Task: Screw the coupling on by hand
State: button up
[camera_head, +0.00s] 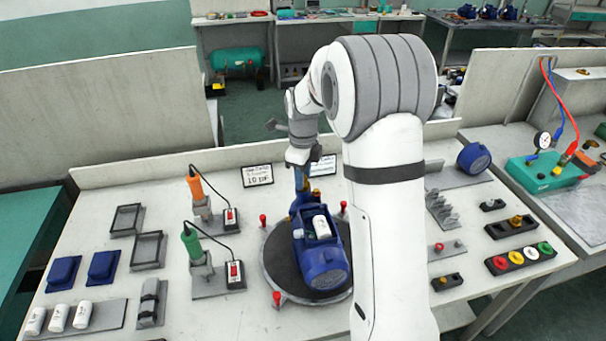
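A blue pump (322,265) with a white label or capacitor on top lies on a round dark turntable (268,262) in the middle of the bench. A blue upright part (299,182) rises at its far end, with a small brass-coloured piece (316,192) beside it. My gripper (302,162) is at the top of this upright part, pointing down. Its fingers are small and partly hidden, so I cannot tell whether they are open or hold anything. I cannot make out the coupling for certain. My white arm hides the bench right of the pump.
Red-topped posts (277,299) stand around the turntable. Orange (195,187) and green (191,243) drivers stand at left, near trays and blue covers (104,267). Black holders, one with a brass fitting (516,221), sit at right. A gauge (542,140) with hoses stands beyond.

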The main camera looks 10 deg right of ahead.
jog(key=shift+o, duration=0.3)
jog(key=shift+n, duration=1.7)
jog(key=n, duration=0.3)
jog(key=shift+n, duration=0.3)
jog(key=shift+n, duration=1.6)
